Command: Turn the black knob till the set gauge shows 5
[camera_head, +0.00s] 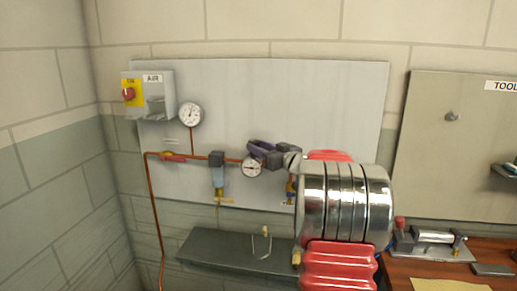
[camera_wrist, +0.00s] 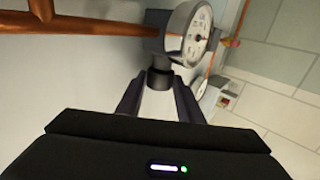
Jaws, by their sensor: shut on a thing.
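The black knob (camera_wrist: 160,78) sits between the two fingers of my gripper (camera_wrist: 159,88) in the wrist view, and the jaws are shut on it. A round white gauge (camera_wrist: 197,38) is right beside the knob on the same grey body. Its needle and numbers are too small to read for sure. In the head view this gauge (camera_head: 252,167) hangs on the copper pipe, just below my gripper (camera_head: 257,150). The gripper hides the knob there.
A second gauge (camera_head: 190,115) stands higher on the grey panel (camera_head: 300,90). A red-handled valve (camera_head: 173,157) and a filter bowl (camera_head: 219,178) lie along the pipe to the left. An AIR box (camera_head: 155,95) is at upper left. A dark shelf (camera_head: 225,250) juts out below.

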